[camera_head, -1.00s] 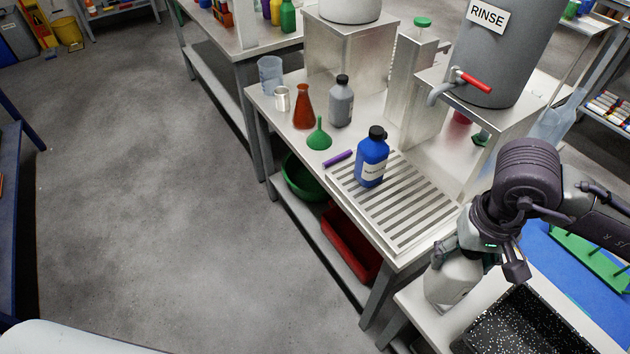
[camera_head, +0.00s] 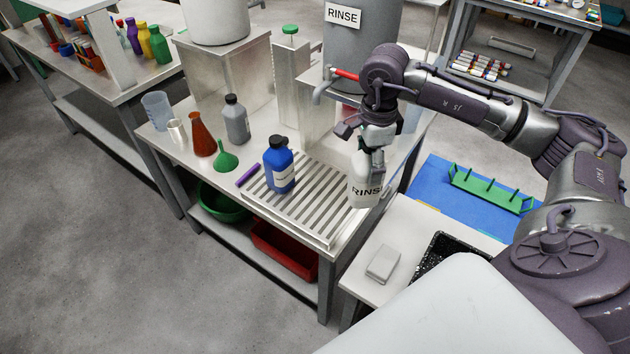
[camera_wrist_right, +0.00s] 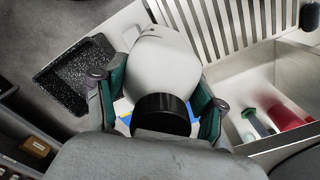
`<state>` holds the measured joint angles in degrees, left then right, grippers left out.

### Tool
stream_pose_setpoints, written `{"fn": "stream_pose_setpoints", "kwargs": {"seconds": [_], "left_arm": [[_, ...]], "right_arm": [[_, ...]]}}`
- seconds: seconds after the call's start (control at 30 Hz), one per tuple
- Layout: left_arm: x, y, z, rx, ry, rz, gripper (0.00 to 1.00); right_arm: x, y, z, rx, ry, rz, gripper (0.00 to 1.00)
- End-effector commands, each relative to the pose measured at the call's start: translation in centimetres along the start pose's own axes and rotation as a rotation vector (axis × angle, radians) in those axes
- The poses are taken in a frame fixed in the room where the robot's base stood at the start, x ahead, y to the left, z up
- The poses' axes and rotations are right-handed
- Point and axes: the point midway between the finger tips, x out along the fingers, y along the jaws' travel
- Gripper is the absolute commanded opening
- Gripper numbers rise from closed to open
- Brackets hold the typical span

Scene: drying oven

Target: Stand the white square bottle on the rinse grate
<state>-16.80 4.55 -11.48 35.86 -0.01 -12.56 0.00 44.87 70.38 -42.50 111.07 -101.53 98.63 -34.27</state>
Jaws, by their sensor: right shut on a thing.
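A blue bottle (camera_head: 279,165) stands on the grate's left part. My left gripper is not in view.
A grey tank marked RINSE (camera_head: 355,40) with a red-handled tap (camera_head: 345,74) stands behind. A purple marker (camera_head: 248,175), green funnel (camera_head: 225,158), red flask (camera_head: 201,135) and grey bottle (camera_head: 236,120) stand or lie left of the grate. The grate's middle and front are clear.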

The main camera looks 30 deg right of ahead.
Motion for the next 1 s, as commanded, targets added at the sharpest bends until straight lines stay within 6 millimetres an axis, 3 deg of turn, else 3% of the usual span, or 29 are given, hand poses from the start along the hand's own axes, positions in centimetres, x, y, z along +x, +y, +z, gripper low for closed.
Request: {"fn": "stream_pose_setpoints", "kwargs": {"seconds": [0.4,0.67,1.0], "left_arm": [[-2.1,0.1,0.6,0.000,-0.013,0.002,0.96],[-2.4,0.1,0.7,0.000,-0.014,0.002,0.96],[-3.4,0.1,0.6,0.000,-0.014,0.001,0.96]], "right_arm": [[4.9,-5.7,6.7,-0.005,-0.004,0.001,0.10],[6.3,-6.8,7.9,-0.007,-0.002,0.000,0.10],[10.0,-6.8,7.8,-0.007,-0.001,0.000,0.10]]}}
